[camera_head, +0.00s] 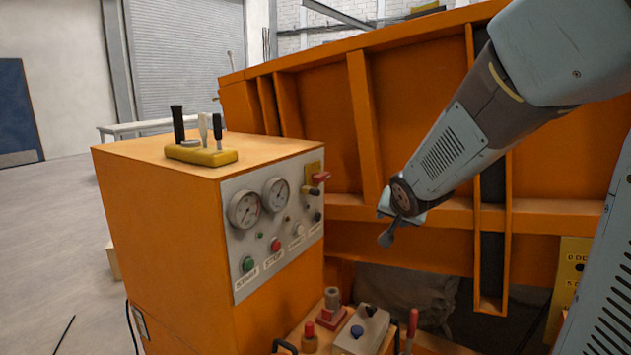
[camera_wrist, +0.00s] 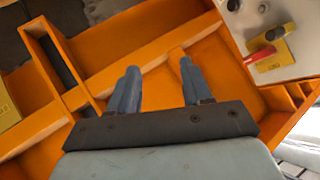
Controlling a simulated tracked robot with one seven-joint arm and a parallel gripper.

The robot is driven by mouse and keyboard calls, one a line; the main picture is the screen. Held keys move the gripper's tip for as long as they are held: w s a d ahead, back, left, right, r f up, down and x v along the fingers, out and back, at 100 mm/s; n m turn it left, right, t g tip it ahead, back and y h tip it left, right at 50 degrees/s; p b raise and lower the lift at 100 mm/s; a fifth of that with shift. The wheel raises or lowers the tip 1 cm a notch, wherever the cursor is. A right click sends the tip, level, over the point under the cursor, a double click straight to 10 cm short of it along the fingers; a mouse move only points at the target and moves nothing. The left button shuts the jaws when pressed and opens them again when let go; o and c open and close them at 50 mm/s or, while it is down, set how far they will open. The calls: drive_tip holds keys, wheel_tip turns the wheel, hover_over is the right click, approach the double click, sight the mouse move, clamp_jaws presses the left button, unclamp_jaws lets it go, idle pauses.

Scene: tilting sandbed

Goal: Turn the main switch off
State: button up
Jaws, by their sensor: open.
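A red handle (camera_head: 321,178) on a yellow plate (camera_head: 311,171) sits at the upper right of the grey control panel (camera_head: 242,262); it looks like the main switch, but I cannot read a label. The handle sticks out sideways toward the right. In the wrist view the red handle (camera_wrist: 259,55) and yellow plate (camera_wrist: 280,60) are at the upper right. My gripper (camera_head: 388,238) is right of the panel and lower than the handle, apart from it. In the wrist view my gripper (camera_wrist: 159,66) has its two fingers spread, with nothing between them.
The panel carries two gauges (camera_head: 260,202), a green button (camera_head: 248,264), a red button (camera_head: 275,244) and small knobs. Levers on a yellow base (camera_head: 202,155) stand on the orange cabinet. A ribbed orange wall (camera_head: 325,110) rises behind my gripper. More controls (camera_head: 362,330) sit low in front.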

drive_tip(key=w+a+f+m+t+y, duration=0.25)
drive_tip(key=w+a+y, duration=0.2)
drive_tip(key=w, duration=0.35)
drive_tip(key=m+t+y, duration=0.2)
drive_tip(key=m+y, duration=0.2)
drive_tip(key=y, duration=0.2)
approach(324, 179)
drive_tip(key=x, duration=0.9)
drive_tip(key=shift+w+a, duration=0.1)
drive_tip(key=shift+w, duration=0.15)
drive_tip(key=shift+c, duration=0.5)
